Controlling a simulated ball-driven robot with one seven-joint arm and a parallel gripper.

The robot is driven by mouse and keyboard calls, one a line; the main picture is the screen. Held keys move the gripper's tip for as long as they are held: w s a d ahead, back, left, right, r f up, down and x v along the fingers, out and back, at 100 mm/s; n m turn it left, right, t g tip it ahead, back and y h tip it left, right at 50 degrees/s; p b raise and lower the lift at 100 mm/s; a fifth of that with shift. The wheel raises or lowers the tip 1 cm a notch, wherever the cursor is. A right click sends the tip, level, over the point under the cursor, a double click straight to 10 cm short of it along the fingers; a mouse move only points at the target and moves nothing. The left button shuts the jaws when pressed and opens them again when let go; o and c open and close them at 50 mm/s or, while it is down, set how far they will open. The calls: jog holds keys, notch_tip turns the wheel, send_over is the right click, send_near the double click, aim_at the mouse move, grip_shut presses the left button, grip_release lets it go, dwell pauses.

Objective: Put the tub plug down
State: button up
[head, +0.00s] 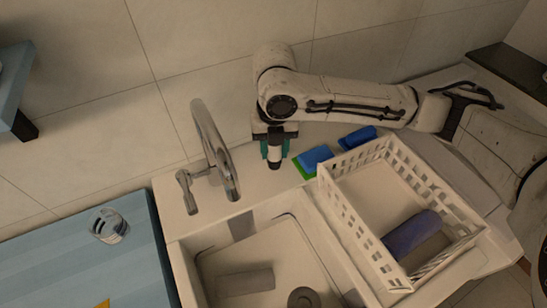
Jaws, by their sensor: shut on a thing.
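My gripper (274,152) points down over the counter strip behind the sink, to the right of the faucet. Its teal fingers are shut on a small pale piece with a dark lower end, which I take to be the tub plug (274,157). The plug is mostly hidden between the fingers. I cannot tell whether its lower end touches the counter. A dark round piece (303,298) lies on the sink floor at the lower edge of the view; I cannot tell whether it is a drain.
The faucet (213,150) stands left of my gripper. A blue-and-green sponge (314,158) and a blue block (358,137) lie to the right. A white basket (352,233) holds a purple roll (411,232). A grey block (245,282) lies in the sink. A glass (108,226) stands left.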

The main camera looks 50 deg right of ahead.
aim_at(275, 159)
jog(key=shift+f, duration=2)
jog(key=shift+f, duration=0.1)
jog(key=shift+f, duration=0.15)
jog(key=o, duration=1)
notch_tip(275, 159, up, 12)
jog(key=shift+r, duration=0.25)
